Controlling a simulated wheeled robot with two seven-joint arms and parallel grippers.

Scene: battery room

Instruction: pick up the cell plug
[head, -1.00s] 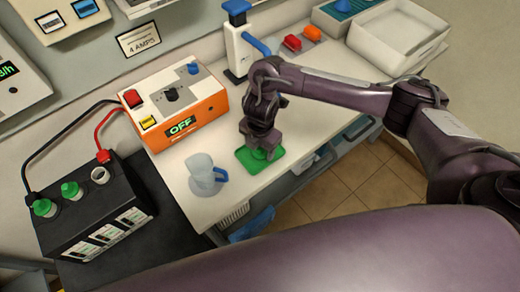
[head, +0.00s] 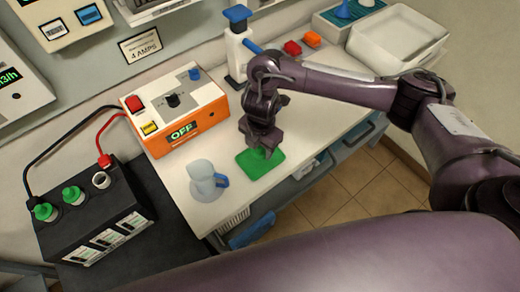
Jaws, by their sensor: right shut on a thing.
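My right gripper (head: 265,149) is shut just above the green mat (head: 262,168) on the bench. The cell plug in its jaws is mostly hidden by the fingers, and I cannot make out its shape. The black battery (head: 98,218) stands at the lower left. Two green plugs (head: 73,195) sit in its top, and a third opening (head: 101,180) with a white rim is uncovered. My left gripper is not in view.
An orange charger (head: 183,125) reading OFF stands left of my right gripper. A clear jug (head: 204,180) with a blue handle is left of the mat. A white and blue stand (head: 238,50) is behind the gripper. A white tray (head: 397,38) is at the back right.

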